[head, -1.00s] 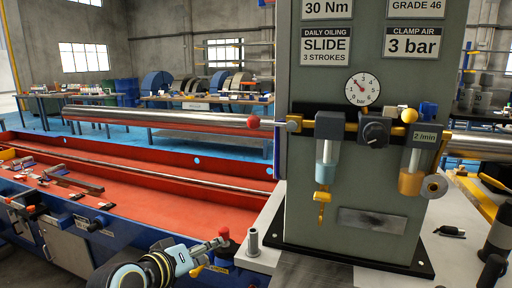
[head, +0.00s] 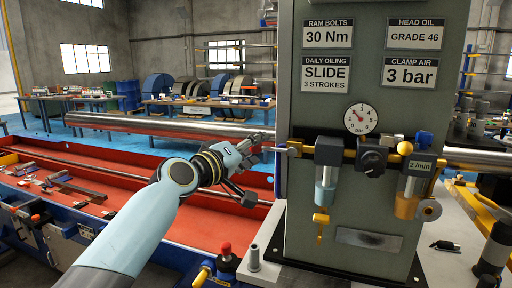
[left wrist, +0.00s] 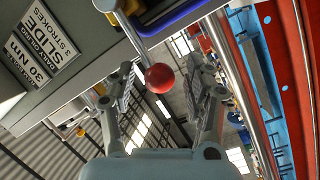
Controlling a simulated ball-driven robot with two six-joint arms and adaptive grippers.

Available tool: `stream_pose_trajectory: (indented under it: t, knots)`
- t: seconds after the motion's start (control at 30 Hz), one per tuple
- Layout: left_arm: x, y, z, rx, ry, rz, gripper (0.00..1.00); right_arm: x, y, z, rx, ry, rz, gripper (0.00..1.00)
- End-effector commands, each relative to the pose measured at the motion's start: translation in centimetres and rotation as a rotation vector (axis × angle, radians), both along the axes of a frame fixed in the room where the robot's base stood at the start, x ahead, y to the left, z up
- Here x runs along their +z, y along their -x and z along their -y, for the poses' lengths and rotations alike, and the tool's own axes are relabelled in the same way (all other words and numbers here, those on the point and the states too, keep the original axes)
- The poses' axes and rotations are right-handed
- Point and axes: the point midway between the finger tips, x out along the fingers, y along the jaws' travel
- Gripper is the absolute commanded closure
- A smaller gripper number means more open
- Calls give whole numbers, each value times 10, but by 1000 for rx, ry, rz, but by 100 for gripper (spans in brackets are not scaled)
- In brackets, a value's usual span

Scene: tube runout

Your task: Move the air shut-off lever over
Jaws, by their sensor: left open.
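The air shut-off lever is a thin metal rod (head: 276,149) that sticks out to the left from the valve on the grey panel. In the left wrist view its red ball knob (left wrist: 159,77) sits between my open fingers, with a gap on both sides. My left gripper (head: 258,143) is at the lever's outer end in the head view, where it hides most of the knob. The left gripper also shows in the left wrist view (left wrist: 163,80), open and holding nothing. My right gripper is not in view.
A pressure gauge (head: 361,119), a black regulator knob (head: 372,157) and hanging bowls (head: 325,187) are mounted right of the lever. The grey panel (head: 340,255) stands close by. A long steel tube (head: 170,125) runs behind my gripper over the red machine bed (head: 200,225).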

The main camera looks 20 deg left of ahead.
Motion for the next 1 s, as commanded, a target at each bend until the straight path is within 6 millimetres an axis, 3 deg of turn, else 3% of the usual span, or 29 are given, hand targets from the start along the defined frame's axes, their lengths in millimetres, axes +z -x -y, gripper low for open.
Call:
stream_pose_trajectory:
  t: [0.4,0.8,1.0]
  knots:
    - [0,-10,3,0,-2,1,48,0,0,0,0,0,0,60]
    - [0,-9,3,1,-2,0,100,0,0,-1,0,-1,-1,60]
    - [0,-9,3,1,-2,0,100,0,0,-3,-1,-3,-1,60]
